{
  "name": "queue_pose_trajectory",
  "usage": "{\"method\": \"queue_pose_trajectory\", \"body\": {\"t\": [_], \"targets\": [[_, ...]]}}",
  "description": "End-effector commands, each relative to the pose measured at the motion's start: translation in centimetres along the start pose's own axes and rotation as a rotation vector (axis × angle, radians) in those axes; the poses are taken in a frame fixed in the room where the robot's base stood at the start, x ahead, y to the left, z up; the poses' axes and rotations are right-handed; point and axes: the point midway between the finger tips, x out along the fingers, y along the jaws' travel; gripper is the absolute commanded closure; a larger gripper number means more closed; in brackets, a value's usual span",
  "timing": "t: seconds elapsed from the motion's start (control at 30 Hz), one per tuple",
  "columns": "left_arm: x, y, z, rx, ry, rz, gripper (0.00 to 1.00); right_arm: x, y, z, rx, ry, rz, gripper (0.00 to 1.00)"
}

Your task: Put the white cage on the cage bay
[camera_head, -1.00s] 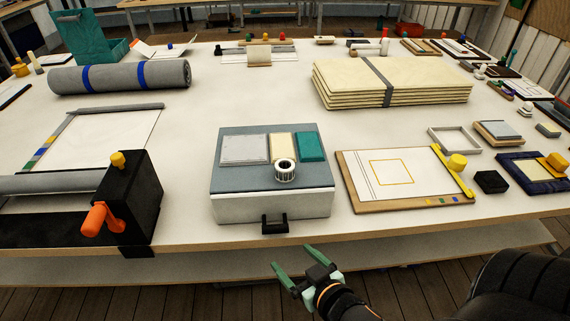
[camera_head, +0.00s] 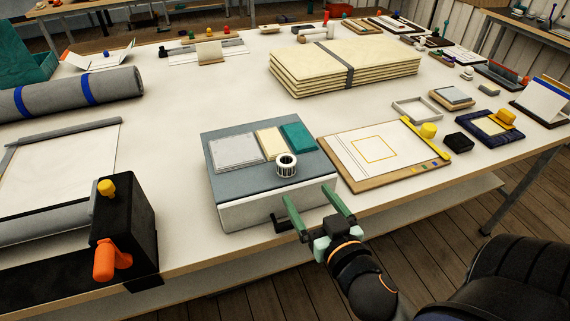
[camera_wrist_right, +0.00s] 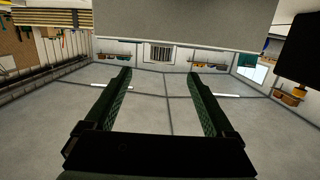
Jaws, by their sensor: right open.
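The white cage (camera_head: 286,166), a small ribbed white cylinder with a dark round opening, stands upright on the blue-grey top of a box (camera_head: 225,182). It is at the front right of that top, beside the cream pad (camera_head: 270,142) and the teal pad (camera_head: 298,137). A pale grey pad (camera_head: 235,153) lies to their left. I cannot tell which thing is the cage bay. My right gripper (camera_head: 305,192) is open and empty at the box's front right, just short of the cage. Its spread fingers also show in the right wrist view (camera_wrist_right: 159,73). My left gripper is out of view.
A dark handle (camera_head: 281,222) sticks out of the box's front. A wooden board (camera_head: 385,158) with a yellow clamp lies to the right. A black device with an orange crank (camera_head: 108,256) stands at the left front. Stacked cream sheets (camera_head: 345,68) lie behind.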

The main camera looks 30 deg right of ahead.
Motion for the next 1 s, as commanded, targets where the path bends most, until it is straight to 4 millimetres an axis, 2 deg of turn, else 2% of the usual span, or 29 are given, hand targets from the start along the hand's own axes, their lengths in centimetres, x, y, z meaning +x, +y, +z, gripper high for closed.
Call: {"method": "queue_pose_trajectory", "body": {"t": [0.17,0.67,0.83,1.0], "targets": [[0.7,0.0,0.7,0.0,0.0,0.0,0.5,1.0,0.0,0.0,0.002,0.011,0.001,0.11],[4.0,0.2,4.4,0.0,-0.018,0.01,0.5,6.2,0.0,0.1,0.001,0.01,0.001,0.11],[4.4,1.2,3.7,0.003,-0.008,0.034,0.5,7.1,0.0,0.0,0.002,0.005,0.001,0.11],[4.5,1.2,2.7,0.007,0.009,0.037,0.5,7.6,0.0,-0.3,0.0,0.004,0.001,0.11]]}}
